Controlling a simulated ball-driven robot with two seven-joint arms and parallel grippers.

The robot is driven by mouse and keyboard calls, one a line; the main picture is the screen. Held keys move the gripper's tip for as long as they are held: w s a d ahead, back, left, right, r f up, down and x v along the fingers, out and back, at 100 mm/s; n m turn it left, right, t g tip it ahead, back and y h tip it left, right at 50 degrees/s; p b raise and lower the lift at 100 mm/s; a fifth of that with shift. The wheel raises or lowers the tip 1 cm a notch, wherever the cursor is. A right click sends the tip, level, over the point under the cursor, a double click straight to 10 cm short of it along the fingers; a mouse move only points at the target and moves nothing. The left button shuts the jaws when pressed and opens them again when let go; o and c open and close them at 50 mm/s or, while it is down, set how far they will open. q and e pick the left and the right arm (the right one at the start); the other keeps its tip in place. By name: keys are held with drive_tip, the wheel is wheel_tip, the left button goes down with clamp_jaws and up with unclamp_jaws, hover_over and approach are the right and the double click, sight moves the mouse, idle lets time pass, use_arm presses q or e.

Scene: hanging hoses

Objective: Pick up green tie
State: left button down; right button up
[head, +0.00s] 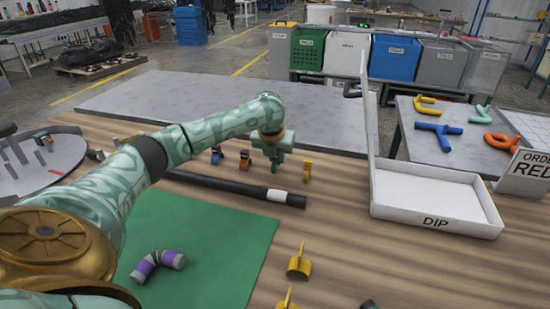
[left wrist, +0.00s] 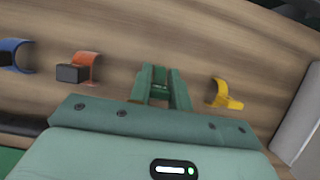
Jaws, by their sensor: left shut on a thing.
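My left gripper (head: 276,163) reaches down to the wooden table behind the black hose. In the left wrist view its two fingers (left wrist: 160,76) are close together over the wood. They are shut on a small green piece, the green tie (left wrist: 159,88), which mostly blends with the green fingers. In the head view I cannot make the tie out apart from the gripper. A blue tie (head: 216,155) and an orange tie (head: 245,159) stand to its left, and a yellow tie (head: 307,171) to its right. My right gripper does not show.
A black hose (head: 228,186) with a white band lies in front of the ties. A green mat (head: 215,245) bears a purple and grey elbow hose (head: 158,262). A white DIP tray (head: 432,192) stands at right. Yellow clips (head: 299,265) lie near the front.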

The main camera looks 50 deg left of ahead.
use_arm(q)
drive_tip(key=s+d+r+p, duration=0.9)
drive_tip(key=d+r+p, duration=0.1)
drive_tip(key=r, duration=0.1)
drive_tip(key=shift+s+d+r, duration=0.2)
drive_tip(key=shift+s+r, duration=0.05)
drive_tip(key=shift+r, duration=0.05)
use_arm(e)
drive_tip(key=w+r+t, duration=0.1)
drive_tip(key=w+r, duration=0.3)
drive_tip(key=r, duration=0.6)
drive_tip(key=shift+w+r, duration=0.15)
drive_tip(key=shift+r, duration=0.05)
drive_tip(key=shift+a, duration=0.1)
